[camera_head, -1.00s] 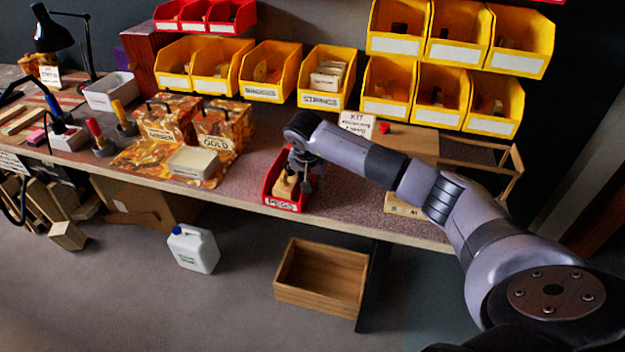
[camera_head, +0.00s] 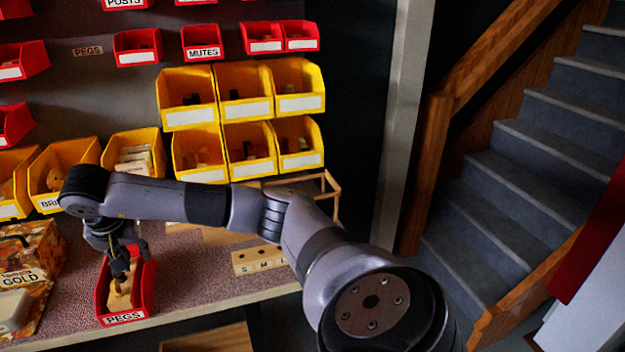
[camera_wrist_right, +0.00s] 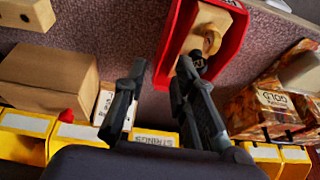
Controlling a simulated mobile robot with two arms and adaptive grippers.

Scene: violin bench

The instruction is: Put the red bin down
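The red bin (camera_head: 147,287), labelled PEGS, sits upright on the speckled bench top near its front edge, with pale wooden pieces inside. It also shows in the right wrist view (camera_wrist_right: 234,42), at the top centre, with a wooden block and a dark piece in it. My right gripper (camera_head: 122,272) is over the back part of the bin, pointing down. In the wrist view its two fingers (camera_wrist_right: 161,66) are apart, with part of the bin's edge in the gap between them. Whether either finger touches the bin is unclear. My left gripper is out of view.
Yellow bins (camera_head: 132,150) stand behind on the bench and in a rack. Red bins hang on the wall around a bare spot labelled PEGS (camera_head: 88,50). A gold patterned box (camera_head: 35,262) is left of the bin.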

